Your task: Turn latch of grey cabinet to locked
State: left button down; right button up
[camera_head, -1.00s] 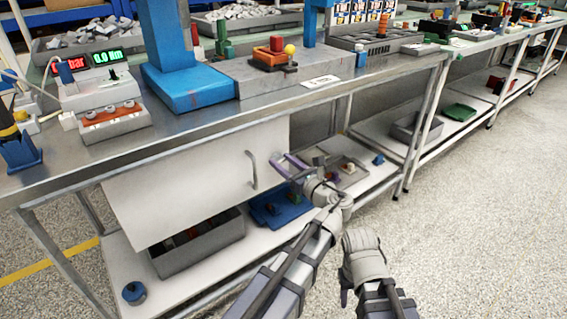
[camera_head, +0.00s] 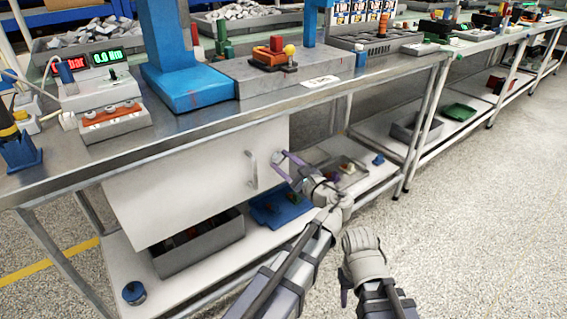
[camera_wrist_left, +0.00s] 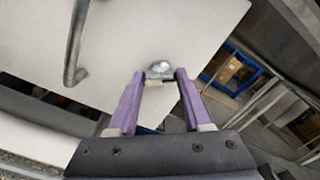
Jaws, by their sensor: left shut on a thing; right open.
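The grey cabinet (camera_head: 200,185) hangs under the steel bench, its pale front facing me. It has a vertical bar handle (camera_head: 252,168), which also shows in the left wrist view (camera_wrist_left: 76,42). The latch (camera_wrist_left: 159,68) is a small shiny round knob near the edge of the front. My left gripper (camera_head: 280,158) is at that knob, its purple fingers (camera_wrist_left: 160,76) on either side of it and shut on it. The knob's turn position is hard to read. My right gripper (camera_head: 344,290) is open and empty, low in front of the bench, apart from the cabinet.
The steel bench top (camera_head: 190,128) lies above the cabinet. On the lower shelf are a grey bin (camera_head: 200,245), a blue tray (camera_head: 280,208) and a round blue part (camera_head: 134,292). A blue press (camera_head: 185,85) stands on top. The floor at right is clear.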

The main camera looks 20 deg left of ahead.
pick_arm(q)
jog(key=n, duration=0.5)
jog(key=shift+n, duration=0.3)
jog(key=n, duration=0.5)
jog(key=shift+n, duration=0.4)
jog(key=shift+c, duration=1.6)
grip_release()
jog(key=shift+s+d, duration=0.1)
